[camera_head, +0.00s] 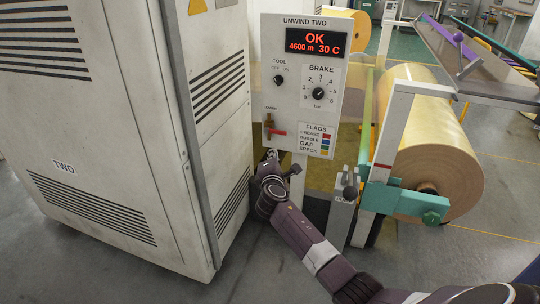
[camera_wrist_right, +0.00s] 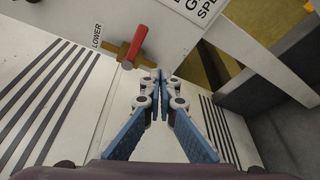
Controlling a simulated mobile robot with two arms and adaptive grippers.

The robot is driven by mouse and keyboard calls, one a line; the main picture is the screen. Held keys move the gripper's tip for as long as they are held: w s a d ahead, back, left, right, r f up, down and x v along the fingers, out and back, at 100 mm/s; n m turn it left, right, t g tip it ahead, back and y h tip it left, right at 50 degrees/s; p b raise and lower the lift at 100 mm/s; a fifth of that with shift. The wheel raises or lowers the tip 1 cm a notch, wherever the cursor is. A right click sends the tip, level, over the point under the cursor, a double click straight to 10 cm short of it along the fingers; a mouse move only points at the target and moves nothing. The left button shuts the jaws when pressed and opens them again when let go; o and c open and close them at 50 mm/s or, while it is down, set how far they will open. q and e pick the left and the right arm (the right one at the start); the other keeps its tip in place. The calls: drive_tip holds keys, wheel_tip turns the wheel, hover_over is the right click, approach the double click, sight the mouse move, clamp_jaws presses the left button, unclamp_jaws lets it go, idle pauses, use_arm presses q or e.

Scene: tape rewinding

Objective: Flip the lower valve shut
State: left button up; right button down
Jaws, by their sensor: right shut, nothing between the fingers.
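The lower valve (camera_head: 268,124) is on the front of the grey control panel, at its lower left. It has a brass body and a red handle (camera_head: 279,132) that points right, across the upright body. In the right wrist view the red handle (camera_wrist_right: 134,46) shows beside the word LOWER, crosswise to the brass body (camera_wrist_right: 115,50). My right gripper (camera_head: 271,155) is just below the valve. Its fingertips (camera_wrist_right: 160,76) are closed together and empty, and look apart from the handle. My left gripper is not in view.
The control panel (camera_head: 292,90) shows OK on its display, with COOL and BRAKE knobs. A large white cabinet (camera_head: 110,130) stands close on the left. A big yellow roll (camera_head: 440,160) on a stand is at right. A small grey post (camera_head: 341,210) stands right of my forearm.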

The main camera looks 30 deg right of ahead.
use_arm(q)
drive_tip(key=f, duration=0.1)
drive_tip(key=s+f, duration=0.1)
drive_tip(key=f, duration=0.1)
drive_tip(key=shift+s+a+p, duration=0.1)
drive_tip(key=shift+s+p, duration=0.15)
drive_tip(key=shift+p, duration=0.05)
use_arm(e)
drive_tip(key=s+a, duration=0.1)
drive_tip(key=s+a+r, duration=0.1)
drive_tip(key=shift+s+a+r, duration=0.1)
drive_tip(key=shift+s+a, duration=0.1)
drive_tip(key=shift+a, duration=0.15)
